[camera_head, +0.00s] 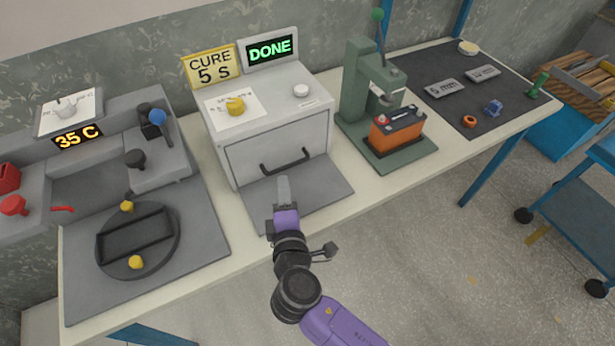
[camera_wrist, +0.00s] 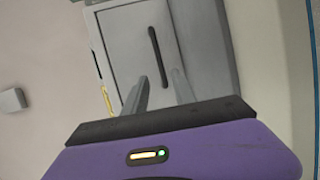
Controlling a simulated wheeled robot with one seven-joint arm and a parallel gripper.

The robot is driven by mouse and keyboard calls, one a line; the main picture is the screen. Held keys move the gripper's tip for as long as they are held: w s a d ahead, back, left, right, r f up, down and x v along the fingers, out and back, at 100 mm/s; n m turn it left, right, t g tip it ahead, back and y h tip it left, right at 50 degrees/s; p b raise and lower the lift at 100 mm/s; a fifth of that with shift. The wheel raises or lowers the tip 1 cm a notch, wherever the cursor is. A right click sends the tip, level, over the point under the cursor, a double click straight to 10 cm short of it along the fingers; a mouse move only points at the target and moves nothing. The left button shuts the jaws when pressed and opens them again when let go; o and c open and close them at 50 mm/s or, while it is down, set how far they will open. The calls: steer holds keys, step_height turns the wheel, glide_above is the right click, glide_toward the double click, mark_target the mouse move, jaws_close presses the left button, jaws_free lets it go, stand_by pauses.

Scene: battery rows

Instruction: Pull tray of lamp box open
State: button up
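The lamp box (camera_head: 320,115) is a light grey cabinet on the bench, with a yellow knob (camera_head: 236,105) and a white button (camera_head: 301,90) on top. Its front panel (camera_head: 255,150) looks closed and bears a dark bar handle (camera_head: 285,161). My gripper (camera_head: 283,182) is in front of the panel, just below the handle in the head view. In the wrist view, the two fingers (camera_wrist: 161,77) are apart with nothing between them. The handle (camera_wrist: 154,45) lies ahead of the fingertips, apart from them in that picture.
Signs at the back read "CURE 5 S" (camera_head: 211,67) and "DONE" (camera_head: 269,49). A grey mat (camera_head: 325,190) before the box is bare. A round black fixture (camera_head: 170,250) stands left. A green press (camera_head: 357,85) with an orange battery (camera_head: 398,135) stands right.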

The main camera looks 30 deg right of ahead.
steer(key=shift+s+d+h, duration=0.15)
steer(key=shift+d+h, duration=0.15)
steer(key=shift+d, duration=0.3)
steer(key=p+x, duration=0.1)
steer(key=x, duration=0.6)
steer(key=shift+w+d+f, duration=0.15)
steer(key=shift+w, duration=0.15)
steer(key=shift+c, duration=0.2)
jaws_close()
stand_by(0.6)
